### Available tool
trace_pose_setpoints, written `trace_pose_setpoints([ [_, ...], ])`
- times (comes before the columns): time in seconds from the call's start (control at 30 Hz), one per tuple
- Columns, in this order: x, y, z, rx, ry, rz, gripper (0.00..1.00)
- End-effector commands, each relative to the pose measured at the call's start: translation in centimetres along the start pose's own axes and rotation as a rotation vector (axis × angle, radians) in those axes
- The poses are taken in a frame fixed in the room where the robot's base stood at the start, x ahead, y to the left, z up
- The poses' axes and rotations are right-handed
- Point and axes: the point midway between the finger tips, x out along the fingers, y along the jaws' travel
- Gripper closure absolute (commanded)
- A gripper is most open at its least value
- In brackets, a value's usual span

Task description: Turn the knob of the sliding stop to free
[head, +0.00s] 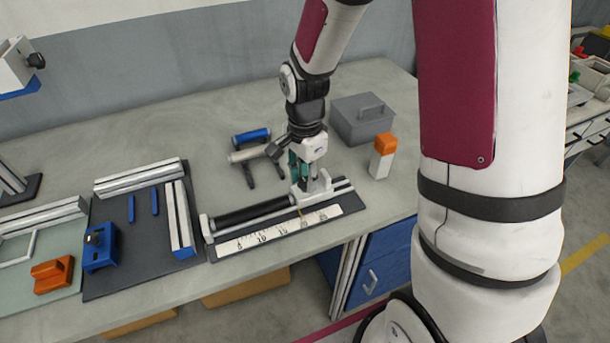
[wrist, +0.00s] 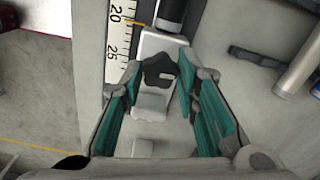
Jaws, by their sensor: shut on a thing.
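The sliding stop (wrist: 160,42) is a pale block on the ruled rail; it also shows in the head view (head: 322,186) near the rail's right end. Its dark lobed knob (wrist: 155,82) carries a small white mark, which lies toward the right in the wrist view. My gripper (wrist: 160,70) has its teal-padded fingers on both sides of the knob and is shut on it. In the head view my gripper (head: 298,176) comes down over the stop from above and hides the knob. The setting that the knob stands at cannot be read.
The white scale (head: 280,232) runs along the rail's front, near the table edge. A dark roller (head: 250,213) lies left of the stop. Blue-handled and pale-handled tools lie behind.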

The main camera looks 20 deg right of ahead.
Motion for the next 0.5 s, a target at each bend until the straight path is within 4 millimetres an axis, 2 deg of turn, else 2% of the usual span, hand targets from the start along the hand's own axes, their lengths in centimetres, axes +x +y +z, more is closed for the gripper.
trace_pose_setpoints([
  [0.27,-0.04,0.08,0.05,-0.174,-0.001,0.001,0.99],
  [0.5,-0.09,0.08,0.05,-0.398,-0.001,0.001,0.99],
])
